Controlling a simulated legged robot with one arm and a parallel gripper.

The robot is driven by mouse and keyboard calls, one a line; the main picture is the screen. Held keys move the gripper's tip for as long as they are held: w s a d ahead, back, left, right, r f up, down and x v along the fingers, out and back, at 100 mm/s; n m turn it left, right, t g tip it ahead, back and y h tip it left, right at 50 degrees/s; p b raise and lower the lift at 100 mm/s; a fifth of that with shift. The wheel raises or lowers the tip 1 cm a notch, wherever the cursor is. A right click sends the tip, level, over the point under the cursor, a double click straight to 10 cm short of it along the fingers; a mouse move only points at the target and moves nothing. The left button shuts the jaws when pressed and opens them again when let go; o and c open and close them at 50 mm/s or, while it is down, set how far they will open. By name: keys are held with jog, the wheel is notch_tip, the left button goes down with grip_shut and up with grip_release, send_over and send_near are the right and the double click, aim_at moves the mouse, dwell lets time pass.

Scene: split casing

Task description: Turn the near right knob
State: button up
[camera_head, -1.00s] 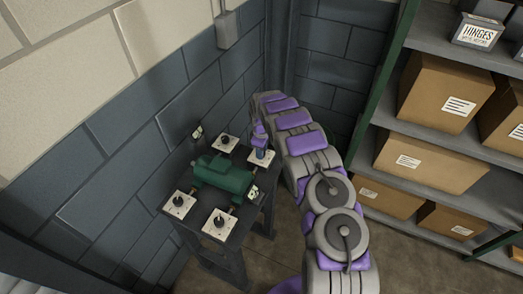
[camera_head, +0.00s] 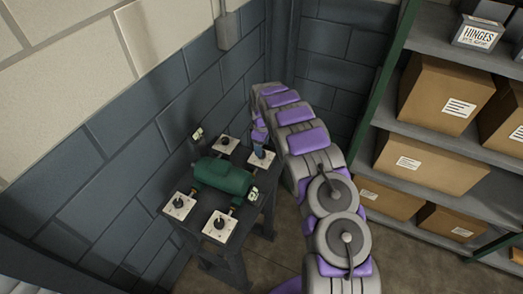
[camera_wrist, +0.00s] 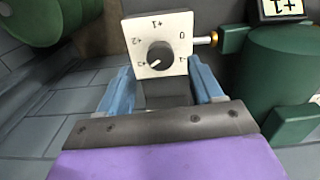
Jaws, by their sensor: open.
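Four dark knobs on white plates sit on a dark stand around a green casing (camera_head: 223,177). The picture's nearer pair is a left plate (camera_head: 179,206) and a right plate (camera_head: 219,226); the farther pair is a left plate (camera_head: 225,144) and a right plate (camera_head: 261,159). My gripper (camera_head: 262,146) is over the farther right plate. In the wrist view my gripper (camera_wrist: 160,68) is open, its blue fingers apart at either side of a knob (camera_wrist: 160,56). No grip on the knob shows. The knob's white mark points lower left on its numbered plate (camera_wrist: 142,28).
A small display (camera_wrist: 282,9) reading +1, upside down, stands beside the green casing in the wrist view. A block wall (camera_head: 130,130) is close on the left. Shelves with cardboard boxes (camera_head: 447,93) stand at right. Some floor (camera_head: 275,262) is free in front.

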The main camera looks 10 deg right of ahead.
notch_tip(320, 180, up, 13)
dwell(0.3)
jog(key=shift+r, duration=0.1)
jog(key=s+d+r+m+b, duration=0.25)
jog(key=s+r, duration=0.35)
jog(key=s, duration=0.5)
jog(key=s+d+r+m+b, duration=0.15)
jog(key=s+r+m, duration=0.35)
jog(key=s, duration=0.6)
jog(key=s+a+f+m+g+b, duration=0.1)
jog(key=s+m+b, duration=0.1)
jog(key=s, duration=1.3)
jog(key=s+a+f+m+b, duration=0.2)
jog(key=s, duration=1.4)
jog(key=shift+s+a+f+g, duration=0.15)
jog(key=shift+a+g, duration=0.1)
jog(key=shift+g, duration=0.15)
